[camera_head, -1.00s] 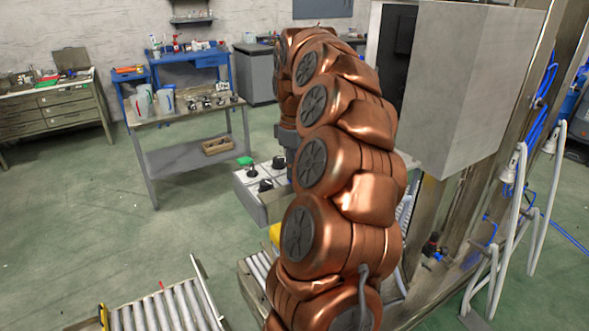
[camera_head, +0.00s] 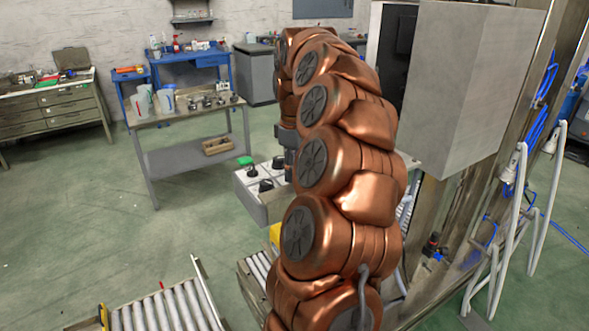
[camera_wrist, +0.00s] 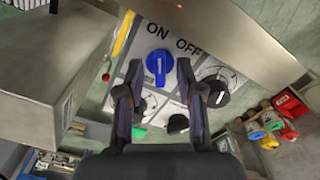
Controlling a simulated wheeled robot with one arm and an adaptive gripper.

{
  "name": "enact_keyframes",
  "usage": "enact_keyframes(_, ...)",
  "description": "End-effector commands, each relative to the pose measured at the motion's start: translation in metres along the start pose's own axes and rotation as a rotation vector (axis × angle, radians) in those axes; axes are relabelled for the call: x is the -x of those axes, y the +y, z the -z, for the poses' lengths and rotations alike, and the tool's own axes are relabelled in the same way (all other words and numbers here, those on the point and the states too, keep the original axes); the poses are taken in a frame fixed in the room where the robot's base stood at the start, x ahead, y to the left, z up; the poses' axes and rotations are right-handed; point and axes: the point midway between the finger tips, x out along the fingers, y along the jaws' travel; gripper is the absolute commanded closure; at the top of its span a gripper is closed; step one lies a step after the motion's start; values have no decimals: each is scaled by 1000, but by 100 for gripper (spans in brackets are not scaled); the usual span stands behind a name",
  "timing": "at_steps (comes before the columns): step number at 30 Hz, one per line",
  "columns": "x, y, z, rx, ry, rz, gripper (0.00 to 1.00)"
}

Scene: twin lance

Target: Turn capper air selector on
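The blue selector knob (camera_wrist: 160,66) sits on a light panel (camera_wrist: 152,101) in the wrist view, below the printed words ON and OFF. In the head view the panel is the top of a pale control box (camera_head: 262,190). There the blue knob is hidden, and my arm covers most of my gripper.
Black knobs (camera_wrist: 215,92) (camera_wrist: 178,124) and a green part (camera_wrist: 138,132) share the panel, close to my fingers. A large grey cabinet (camera_head: 465,90) stands right of my arm. A roller conveyor (camera_head: 165,310) lies front left. Open green floor (camera_head: 120,220) lies left of the box.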

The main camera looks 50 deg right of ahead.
Motion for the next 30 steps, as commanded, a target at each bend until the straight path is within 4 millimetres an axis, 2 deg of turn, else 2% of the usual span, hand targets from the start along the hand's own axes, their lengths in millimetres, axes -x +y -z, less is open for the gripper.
enact_keyframes(8, 12, 1, 1, 0, 1, -2, 64)
enact_keyframes(21, 59, 1, 1, -1, 0, -3, 64)
enact_keyframes(30, 75, 0, 0, 0, 1, 0, 64)
